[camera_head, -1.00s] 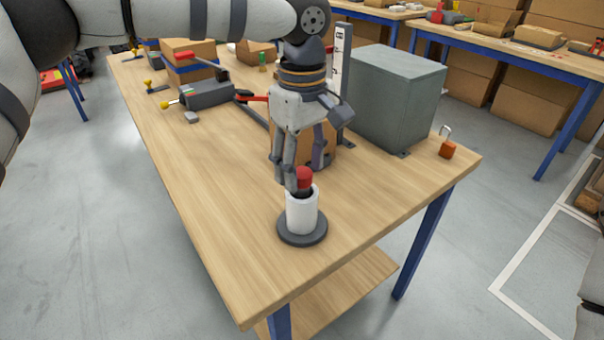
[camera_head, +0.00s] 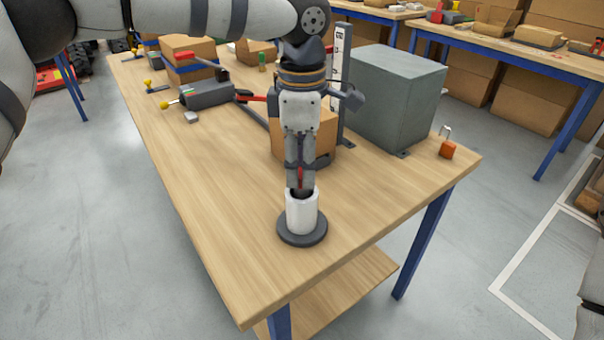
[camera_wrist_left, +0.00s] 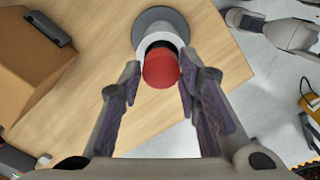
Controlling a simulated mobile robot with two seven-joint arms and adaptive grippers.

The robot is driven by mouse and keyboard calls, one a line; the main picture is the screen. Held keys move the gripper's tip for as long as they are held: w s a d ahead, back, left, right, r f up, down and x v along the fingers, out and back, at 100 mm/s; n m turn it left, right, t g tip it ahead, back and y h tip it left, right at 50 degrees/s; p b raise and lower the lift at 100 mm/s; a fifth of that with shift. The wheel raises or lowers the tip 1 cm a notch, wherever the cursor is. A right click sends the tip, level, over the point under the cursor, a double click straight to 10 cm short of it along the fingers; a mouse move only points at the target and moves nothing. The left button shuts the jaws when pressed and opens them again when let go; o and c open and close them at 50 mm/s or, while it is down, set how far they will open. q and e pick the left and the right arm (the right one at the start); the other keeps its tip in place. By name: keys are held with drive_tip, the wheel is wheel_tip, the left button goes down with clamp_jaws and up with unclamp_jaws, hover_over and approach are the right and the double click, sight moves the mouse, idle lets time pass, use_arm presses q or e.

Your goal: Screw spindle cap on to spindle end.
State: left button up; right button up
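The red spindle cap (camera_wrist_left: 161,68) sits on top of the spindle, a white cylinder (camera_head: 302,214) with a dark end, standing upright on a round grey base (camera_head: 302,238). In the head view the cap is almost hidden behind the fingers. My left gripper (camera_head: 301,188) points down over it. In the left wrist view, the open fingers (camera_wrist_left: 160,80) stand on either side of the cap, and a gap shows on the left; contact on the right is unclear. How far the cap is threaded is hidden.
A cardboard box (camera_head: 318,140) stands close behind my left gripper. A large grey box (camera_head: 395,98) and an orange padlock (camera_head: 447,149) are to the right. A grey clamp-like tool (camera_head: 207,94) lies at the back left. The table's front edge is near the base; the wood on the left is clear.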

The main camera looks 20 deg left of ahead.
use_arm(q)
drive_tip(key=m, duration=0.3)
drive_tip(key=shift+f+m+b, duration=0.3)
drive_tip(key=m, duration=0.2)
drive_tip(key=shift+m, duration=0.3)
drive_tip(key=shift+r+m, duration=0.1)
drive_tip(key=shift+m, duration=0.9)
drive_tip(key=shift+r+m, duration=0.15)
drive_tip(key=shift+m, duration=0.65)
use_arm(e)
drive_tip(key=shift+s+f+g, duration=0.3)
drive_tip(key=shift+s+f, duration=0.4)
drive_tip(key=shift+s, duration=0.1)
use_arm(q)
drive_tip(key=m, duration=0.3)
drive_tip(key=shift+b, duration=0.4)
drive_tip(key=m, duration=0.2)
drive_tip(key=shift+m, duration=0.4)
drive_tip(key=m, duration=0.4)
use_arm(e)
drive_tip(key=shift+s+f, duration=0.45)
